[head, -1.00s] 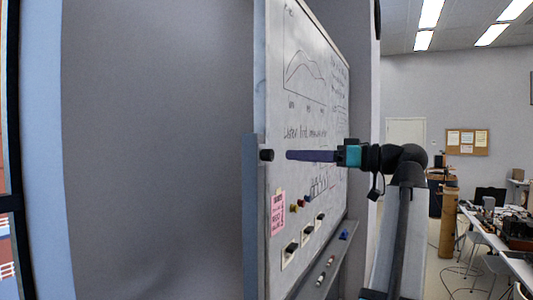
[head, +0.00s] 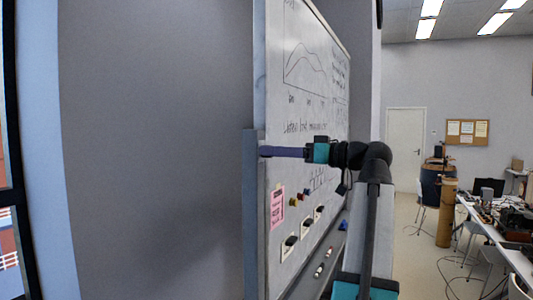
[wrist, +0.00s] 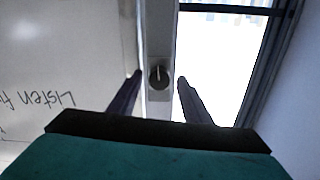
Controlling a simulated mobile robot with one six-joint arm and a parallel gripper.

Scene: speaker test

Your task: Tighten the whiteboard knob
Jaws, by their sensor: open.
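The round dark knob (wrist: 160,80) sits on the grey edge frame of the whiteboard (head: 300,75), with a light mark on its face. My gripper (head: 263,151) reaches in from the right, its dark blue fingers pointing left at that edge. In the wrist view, my open gripper (wrist: 159,77) has one finger on each side of the knob, with gaps on both sides. In the head view the fingers hide the knob. How far the tips reach along the knob is hard to tell.
A pink note (head: 277,208), small magnets (head: 299,198) and black-handled erasers or clips (head: 291,241) are on the board below my arm. A ledge (head: 308,285) holds markers. A grey wall panel (head: 155,150) stands left. A cluttered table (head: 500,228) is far right.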

